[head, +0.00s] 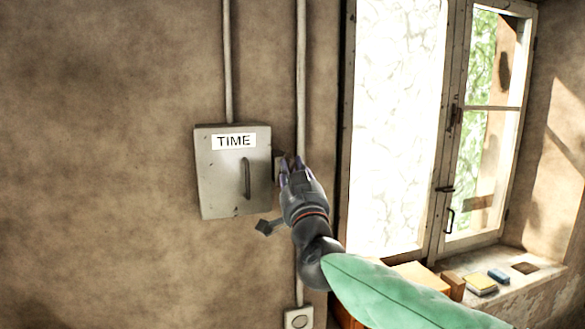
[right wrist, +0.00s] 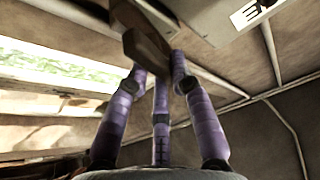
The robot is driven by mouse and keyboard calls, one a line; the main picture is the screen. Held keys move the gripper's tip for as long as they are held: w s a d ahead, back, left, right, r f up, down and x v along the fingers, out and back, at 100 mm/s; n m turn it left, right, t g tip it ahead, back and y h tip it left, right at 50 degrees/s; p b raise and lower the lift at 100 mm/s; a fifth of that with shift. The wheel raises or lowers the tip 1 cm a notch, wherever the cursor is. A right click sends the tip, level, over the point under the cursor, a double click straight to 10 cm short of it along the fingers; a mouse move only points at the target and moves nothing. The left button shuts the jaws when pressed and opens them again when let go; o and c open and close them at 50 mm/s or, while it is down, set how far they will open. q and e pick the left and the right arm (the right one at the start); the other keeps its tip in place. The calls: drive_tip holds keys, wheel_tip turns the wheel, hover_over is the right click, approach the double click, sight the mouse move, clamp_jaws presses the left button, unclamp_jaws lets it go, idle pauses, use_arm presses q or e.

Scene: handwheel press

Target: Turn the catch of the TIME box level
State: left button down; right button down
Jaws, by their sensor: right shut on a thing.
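The TIME box (head: 215,180) is a grey metal wall box with a white TIME label and a vertical handle (head: 247,178) on its closed door. My left gripper is not in view.
Two vertical pipes (head: 228,60) run up the wall, one from the box's top and one (head: 301,80) behind my right gripper. A small switch box (head: 298,319) sits low. A window (head: 400,130) and a sill with books (head: 481,284) are at the right.

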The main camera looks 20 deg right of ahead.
drive_tip(key=shift+d+f+m+g+h+p, duration=0.15)
drive_tip(key=shift+m+g+h+p, duration=0.75)
drive_tip(key=shift+m, duration=2.1)
drive_tip(key=shift+f+m+g+h+p, duration=0.3)
drive_tip(key=shift+m+g+h+p, duration=0.5)
drive_tip(key=shift+m, duration=2.2)
drive_tip(key=shift+d+f+m+g+h+p, duration=0.15)
drive_tip(key=shift+m+g+h+p, duration=0.75)
drive_tip(key=shift+m, duration=2.1)
drive_tip(key=shift+a+f, duration=0.1)
drive_tip(key=c, duration=1.1)
unclamp_jaws()
